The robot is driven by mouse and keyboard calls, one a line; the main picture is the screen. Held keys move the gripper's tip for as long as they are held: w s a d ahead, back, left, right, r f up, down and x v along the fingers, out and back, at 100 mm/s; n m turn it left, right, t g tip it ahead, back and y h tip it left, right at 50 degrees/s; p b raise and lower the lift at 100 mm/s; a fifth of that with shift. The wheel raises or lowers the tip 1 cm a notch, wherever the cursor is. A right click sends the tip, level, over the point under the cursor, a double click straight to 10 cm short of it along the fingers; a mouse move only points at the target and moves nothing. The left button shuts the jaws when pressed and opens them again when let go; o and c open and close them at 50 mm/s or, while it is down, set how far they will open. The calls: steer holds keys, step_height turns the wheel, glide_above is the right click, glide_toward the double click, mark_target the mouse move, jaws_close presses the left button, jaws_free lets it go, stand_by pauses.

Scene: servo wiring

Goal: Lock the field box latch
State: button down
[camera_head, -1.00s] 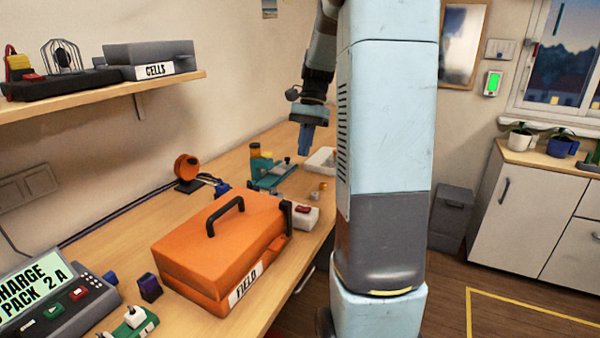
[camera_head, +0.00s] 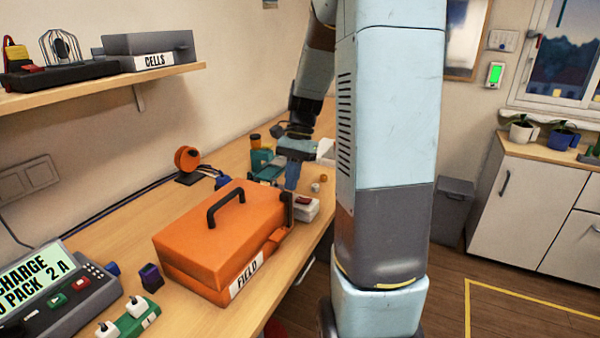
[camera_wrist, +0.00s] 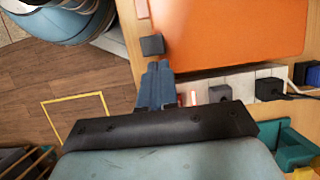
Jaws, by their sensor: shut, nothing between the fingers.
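The orange field box (camera_head: 215,235) sits on the bench with its lid down, a black handle (camera_head: 226,207) on top and a FIELD label in front. A dark latch piece (camera_head: 287,207) stands at its right end. In the wrist view the box (camera_wrist: 230,28) fills the top, and the dark latch block (camera_wrist: 152,45) is at its left edge. My gripper (camera_head: 291,180) is low beyond the latch end. Its blue fingers (camera_wrist: 158,68) are together and empty, with tips just short of the latch block. I cannot tell whether they touch it.
A white block with a red switch (camera_head: 304,206) stands close to the latch end. An orange reel (camera_head: 187,160) and the charger (camera_head: 55,290) are to the left. The bench's front edge is close by.

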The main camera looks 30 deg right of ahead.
mark_target(284, 193)
steer(key=shift+s+a, duration=0.1)
steer(key=shift+a, duration=0.05)
steer(key=shift+s+a, duration=0.4)
steer(key=shift+a, duration=0.2)
steer(key=shift+s+a, duration=0.4)
steer(key=shift+a, duration=0.2)
